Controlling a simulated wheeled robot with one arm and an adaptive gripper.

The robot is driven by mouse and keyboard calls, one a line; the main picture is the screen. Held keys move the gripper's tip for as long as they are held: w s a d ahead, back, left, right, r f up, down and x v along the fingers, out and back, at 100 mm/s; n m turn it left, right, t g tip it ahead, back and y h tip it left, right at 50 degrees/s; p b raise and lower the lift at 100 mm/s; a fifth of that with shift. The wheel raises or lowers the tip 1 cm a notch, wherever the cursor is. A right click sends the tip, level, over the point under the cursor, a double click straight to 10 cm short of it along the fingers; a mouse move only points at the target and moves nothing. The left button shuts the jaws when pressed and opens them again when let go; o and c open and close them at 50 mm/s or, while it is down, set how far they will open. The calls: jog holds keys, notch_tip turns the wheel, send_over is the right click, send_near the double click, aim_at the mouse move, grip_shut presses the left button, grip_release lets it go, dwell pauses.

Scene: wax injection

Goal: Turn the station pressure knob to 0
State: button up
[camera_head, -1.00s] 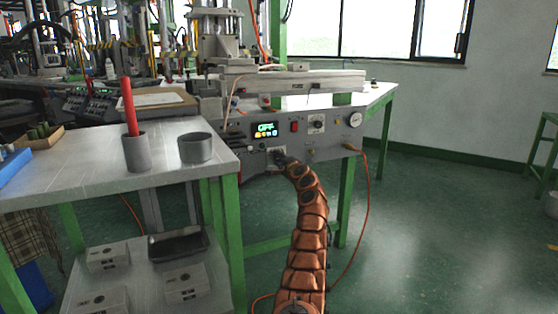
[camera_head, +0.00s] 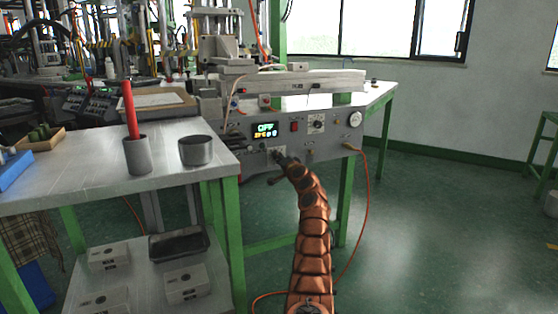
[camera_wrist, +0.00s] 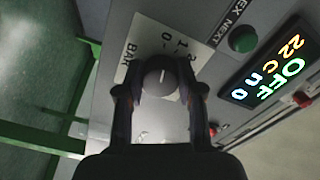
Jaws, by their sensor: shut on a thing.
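The station's grey front panel (camera_head: 335,127) carries the pressure knob. In the wrist view the round grey knob (camera_wrist: 158,77) sits on a white dial plate marked BAR with numbers around it. A white line on the knob points roughly to the top of that view; which number it meets is hard to tell. My gripper (camera_wrist: 160,95) is shut on the knob, one finger on each side. In the head view my gripper (camera_head: 281,160) is at the panel's lower middle and covers the knob. The display (camera_head: 265,130) reads OFF; it also shows in the wrist view (camera_wrist: 275,72).
A green button (camera_wrist: 243,39) sits near the knob. A red switch (camera_head: 294,126), a black knob (camera_head: 317,124) and a gauge (camera_head: 355,119) are further right on the panel. An orange hose (camera_head: 366,200) hangs beside my arm. A table with cups (camera_head: 195,150) stands left.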

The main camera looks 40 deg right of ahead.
jog(key=o, duration=1.2)
jog(key=shift+c, duration=0.2)
jog(key=shift+m, duration=0.3)
